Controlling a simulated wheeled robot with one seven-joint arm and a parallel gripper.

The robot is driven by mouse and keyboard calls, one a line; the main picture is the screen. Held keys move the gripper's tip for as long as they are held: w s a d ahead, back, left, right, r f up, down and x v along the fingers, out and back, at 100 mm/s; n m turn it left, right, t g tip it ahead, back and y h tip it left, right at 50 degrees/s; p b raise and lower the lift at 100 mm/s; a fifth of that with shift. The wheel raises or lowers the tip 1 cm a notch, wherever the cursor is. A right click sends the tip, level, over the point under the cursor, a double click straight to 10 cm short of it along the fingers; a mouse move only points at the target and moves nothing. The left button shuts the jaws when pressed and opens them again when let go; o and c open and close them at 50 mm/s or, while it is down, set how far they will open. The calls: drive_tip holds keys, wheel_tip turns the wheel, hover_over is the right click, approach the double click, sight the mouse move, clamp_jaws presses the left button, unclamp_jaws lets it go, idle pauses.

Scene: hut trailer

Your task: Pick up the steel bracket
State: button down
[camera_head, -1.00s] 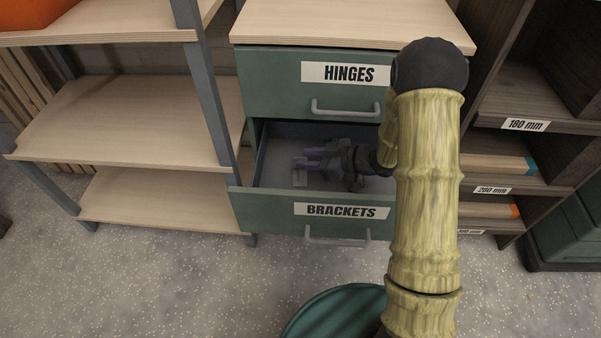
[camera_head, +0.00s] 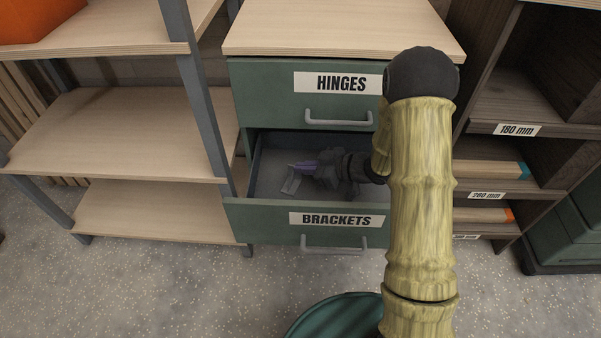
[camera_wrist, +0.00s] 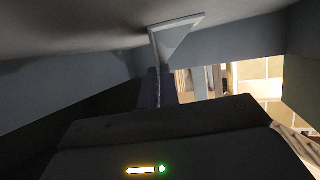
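The steel bracket (camera_head: 291,183) is a small pale grey angled piece inside the open BRACKETS drawer (camera_head: 255,208), close to the drawer floor. My gripper (camera_head: 303,167) reaches into the drawer from the right, with its purple fingers close together and their tips at the bracket. In the wrist view, the bracket (camera_wrist: 176,38) stands out beyond the fingertips (camera_wrist: 160,75), which look shut on its thin end. The exact contact is dark and partly hidden.
The closed HINGES drawer (camera_head: 265,95) is just above. Drawer walls surround my gripper closely. An open shelf (camera_head: 110,130) stands left, and a dark rack (camera_head: 510,145) with boards stands right. A green bin (camera_head: 335,318) is at the bottom.

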drive_tip(key=shift+d+r, duration=0.2)
drive_tip(key=shift+r, duration=0.1)
drive_tip(key=r+p+v, duration=0.1)
drive_tip(key=p+v, duration=0.5)
drive_tip(key=v, duration=0.9)
drive_tip(key=shift+r, duration=0.3)
drive_tip(key=shift+a, duration=0.1)
